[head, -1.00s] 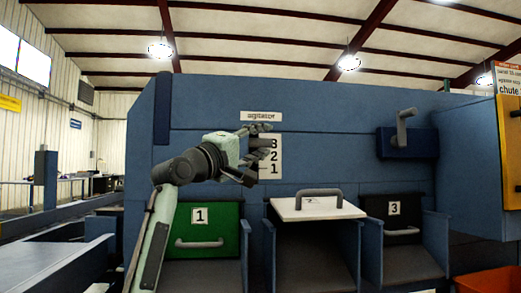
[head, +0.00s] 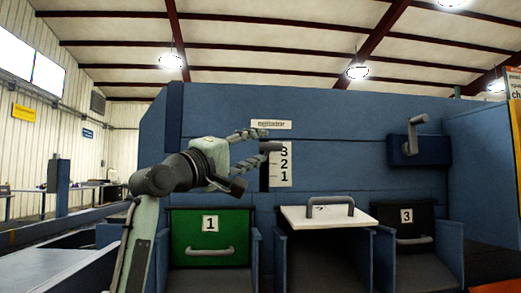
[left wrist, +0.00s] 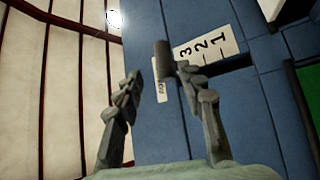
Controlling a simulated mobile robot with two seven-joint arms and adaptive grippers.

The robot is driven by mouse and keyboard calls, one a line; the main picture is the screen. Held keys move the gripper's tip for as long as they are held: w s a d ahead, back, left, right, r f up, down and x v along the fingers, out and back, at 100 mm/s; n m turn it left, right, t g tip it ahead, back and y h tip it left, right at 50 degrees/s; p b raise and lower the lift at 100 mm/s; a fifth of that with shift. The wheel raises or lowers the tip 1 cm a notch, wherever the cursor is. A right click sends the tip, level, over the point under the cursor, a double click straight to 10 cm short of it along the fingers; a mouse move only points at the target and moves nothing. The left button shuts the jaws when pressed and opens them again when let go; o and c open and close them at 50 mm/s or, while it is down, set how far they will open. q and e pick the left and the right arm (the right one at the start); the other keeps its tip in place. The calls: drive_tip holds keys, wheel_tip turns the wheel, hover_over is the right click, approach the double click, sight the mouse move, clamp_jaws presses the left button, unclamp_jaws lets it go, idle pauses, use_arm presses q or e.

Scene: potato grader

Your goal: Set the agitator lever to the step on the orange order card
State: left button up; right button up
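The agitator lever's dark round knob (head: 270,146) sticks out from the blue panel beside the 3, at the top of the white 3-2-1 scale (head: 284,172). In the left wrist view the knob (left wrist: 163,60) is ahead of and between the fingertips, nearer the right finger. My left gripper (head: 264,148) is open at the knob, one finger above and one below; I cannot tell whether they touch it. The orange order card (head: 513,78) is cut off at the right edge, and its step cannot be read. My right gripper is out of view.
Below stand the green door 1 (head: 190,238), a raised white lid (head: 298,222) with a handle, and the dark door 3 (head: 420,246). A grey crank handle on a blue box (head: 422,150) is at the right. The panel between scale and box is clear.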

use_arm(q)
drive_tip(key=shift+r+v, duration=0.2)
drive_tip(key=shift+v, duration=0.65)
drive_tip(key=shift+r+v, duration=0.2)
drive_tip(key=shift+v, duration=0.65)
drive_tip(key=shift+s, duration=0.15)
drive_tip(key=shift+d, duration=0.1)
